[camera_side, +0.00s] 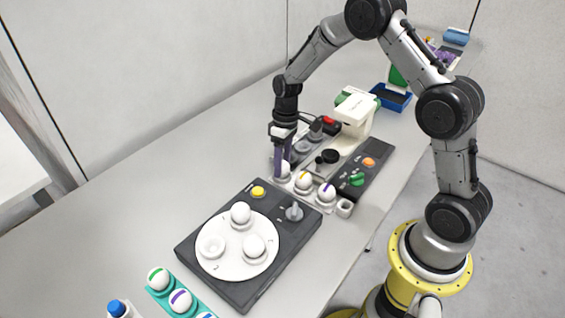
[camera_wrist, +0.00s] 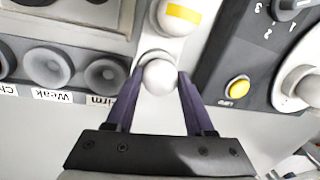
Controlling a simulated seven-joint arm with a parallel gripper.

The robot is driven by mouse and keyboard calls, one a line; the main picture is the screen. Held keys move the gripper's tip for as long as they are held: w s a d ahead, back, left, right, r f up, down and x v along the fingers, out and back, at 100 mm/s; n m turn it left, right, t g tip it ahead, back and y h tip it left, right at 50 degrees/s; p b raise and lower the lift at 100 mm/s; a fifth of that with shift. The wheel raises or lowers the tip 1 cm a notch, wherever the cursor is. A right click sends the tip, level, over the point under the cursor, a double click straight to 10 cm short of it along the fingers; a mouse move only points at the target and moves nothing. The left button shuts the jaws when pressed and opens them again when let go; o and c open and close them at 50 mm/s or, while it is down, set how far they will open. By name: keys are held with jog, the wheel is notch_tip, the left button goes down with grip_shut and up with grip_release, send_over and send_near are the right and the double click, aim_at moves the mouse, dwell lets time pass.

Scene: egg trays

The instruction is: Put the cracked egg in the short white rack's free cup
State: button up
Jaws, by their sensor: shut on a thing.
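My gripper (camera_wrist: 158,85) is shut on a plain white egg (camera_wrist: 160,77); no crack shows on the side I see. In the side view my gripper (camera_side: 281,168) points down and holds this egg (camera_side: 284,168) at the far end of the short white rack (camera_side: 313,196). The egg is at the rack's end cup; I cannot tell whether it rests in it. The same rack (camera_wrist: 152,44) holds a yellow-banded egg (camera_side: 303,180), also in the wrist view (camera_wrist: 178,15), and a purple-striped egg (camera_side: 326,193).
A dark turntable unit (camera_side: 245,291) with a white disc carries two white eggs and an empty-looking cup. A teal rack (camera_side: 196,302) with striped eggs stands at the front. A grey tray with labelled cups (camera_wrist: 48,66) lies beside the rack. A black control panel (camera_side: 376,152) is behind.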

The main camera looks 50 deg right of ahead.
jog(key=o, duration=0.9)
jog(key=r, duration=0.4)
jog(key=d+r, duration=0.1)
jog(key=r, duration=0.4)
jog(key=d+r, duration=0.1)
jog(key=r, duration=0.3)
jog(key=shift+w+r, duration=0.35)
